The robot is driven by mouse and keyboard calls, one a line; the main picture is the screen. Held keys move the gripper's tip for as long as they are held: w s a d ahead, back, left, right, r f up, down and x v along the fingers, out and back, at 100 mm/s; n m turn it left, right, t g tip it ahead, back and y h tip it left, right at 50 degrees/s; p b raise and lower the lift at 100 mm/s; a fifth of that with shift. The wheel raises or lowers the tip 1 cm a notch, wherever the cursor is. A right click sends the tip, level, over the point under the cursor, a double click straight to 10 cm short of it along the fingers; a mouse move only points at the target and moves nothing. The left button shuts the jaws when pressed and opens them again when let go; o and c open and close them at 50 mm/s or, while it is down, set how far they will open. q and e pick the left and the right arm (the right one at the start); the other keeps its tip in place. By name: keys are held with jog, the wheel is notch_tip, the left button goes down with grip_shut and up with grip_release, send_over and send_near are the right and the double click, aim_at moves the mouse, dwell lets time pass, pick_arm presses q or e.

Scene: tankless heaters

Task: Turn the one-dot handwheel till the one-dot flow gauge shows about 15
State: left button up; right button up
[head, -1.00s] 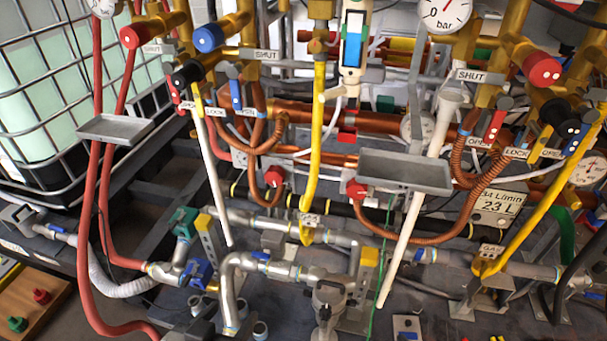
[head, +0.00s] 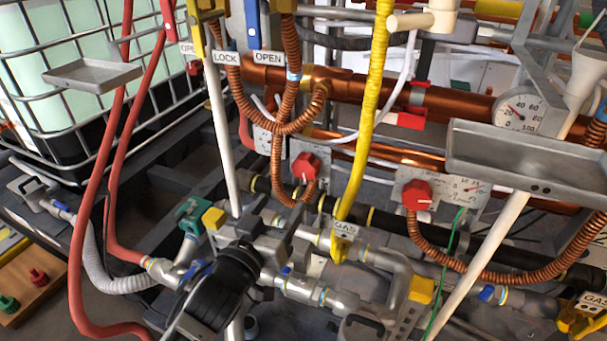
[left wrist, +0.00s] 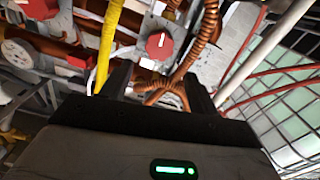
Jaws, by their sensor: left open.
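A red handwheel (head: 306,167) sits on a pale plate left of the yellow gas pipe, with a small dial (head: 266,143) at the plate's left. In the left wrist view the red handwheel (left wrist: 160,45) is beyond the fingertips. A second red handwheel (head: 416,195) has a dial (head: 470,190) to its right; two dots show on the tray edge above. No dot mark is readable at the left handwheel, nor are its dial's numbers. My left gripper (head: 268,232) is open and empty, below and in front of the left handwheel, apart from it. It also shows in the left wrist view (left wrist: 158,88).
A copper braided hose (head: 277,165) hangs close beside the left handwheel. The yellow gas pipe (head: 362,120) stands to its right, a white pipe (head: 222,140) to its left. Grey trays (head: 525,165) jut out at right and left. Silver pipework (head: 310,285) lies below.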

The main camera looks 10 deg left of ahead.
aim_at(304, 172)
pick_arm(q)
jog(key=w, duration=0.3)
jog(key=w+d+b, duration=0.1)
jog(key=w, duration=0.3)
jog(key=w+d+b, duration=0.1)
jog(key=w, duration=0.3)
jog(key=shift+w+d, duration=0.15)
jog(key=shift+w, duration=0.05)
jog(key=c, duration=0.7)
